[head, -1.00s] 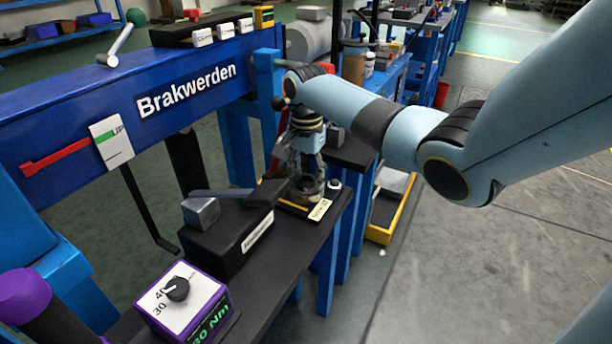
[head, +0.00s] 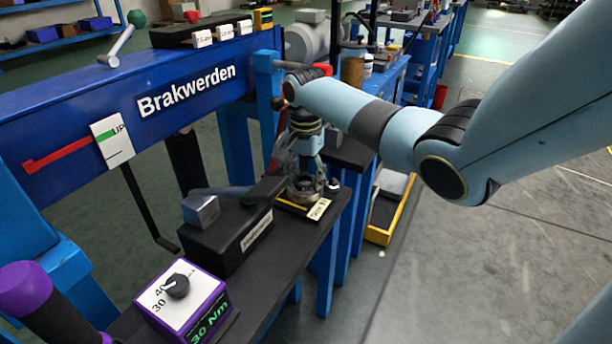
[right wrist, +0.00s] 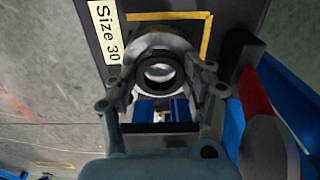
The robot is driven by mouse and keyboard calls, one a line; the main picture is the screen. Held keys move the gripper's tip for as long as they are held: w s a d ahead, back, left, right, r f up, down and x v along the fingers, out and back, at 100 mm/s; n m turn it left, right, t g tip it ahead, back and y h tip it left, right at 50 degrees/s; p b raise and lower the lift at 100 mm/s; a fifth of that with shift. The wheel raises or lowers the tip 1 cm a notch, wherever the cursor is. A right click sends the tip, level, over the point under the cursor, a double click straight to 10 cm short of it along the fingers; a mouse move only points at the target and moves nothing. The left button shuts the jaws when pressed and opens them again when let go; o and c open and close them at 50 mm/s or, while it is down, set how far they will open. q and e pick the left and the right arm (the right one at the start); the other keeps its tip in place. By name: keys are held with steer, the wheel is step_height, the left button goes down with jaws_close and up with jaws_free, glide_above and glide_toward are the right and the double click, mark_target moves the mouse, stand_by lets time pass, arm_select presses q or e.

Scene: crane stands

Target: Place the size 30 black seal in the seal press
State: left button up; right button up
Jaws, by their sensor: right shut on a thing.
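My right gripper (head: 304,188) points down over a yellow-marked spot on the bench. In the right wrist view its fingers (right wrist: 158,78) are shut on a small black ring, the black seal (right wrist: 158,66). A grey round piece (right wrist: 168,42) shows around and behind the seal. I cannot tell whether the seal touches it. A label reading "Size 30" (right wrist: 106,32) lies beside the spot; it also shows in the head view (head: 319,209). The gripper largely hides the seal in the head view. I cannot tell which fixture is the seal press. My left gripper is not in view.
A black block with a bar and a grey cube (head: 225,240) stands left of the gripper. A purple torque box (head: 185,305) reads "30 Nm". A red-handled tool (right wrist: 258,105) is close to the gripper's right.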

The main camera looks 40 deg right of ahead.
steer(key=shift+o, duration=0.7)
steer(key=shift+s+a+f, duration=0.15)
steer(key=shift+s+f, duration=0.05)
steer(key=shift+f, duration=0.3)
steer(key=shift+s+a+f, duration=0.1)
steer(key=shift+s+f, duration=0.05)
steer(key=shift+f, duration=0.3)
steer(key=o, duration=1.1)
steer(key=shift+w+f, duration=0.1)
steer(key=shift+o, duration=1.2)
steer(key=shift+w+f, duration=0.1)
steer(key=shift+w, duration=0.05)
steer(key=o, duration=0.4)
steer(key=shift+c, duration=0.2)
steer(key=shift+d+r, duration=0.15)
steer(key=shift+r, duration=0.25)
step_height(320, 180, up, 8)
steer(key=shift+w+f, duration=0.1)
steer(key=shift+w, duration=0.05)
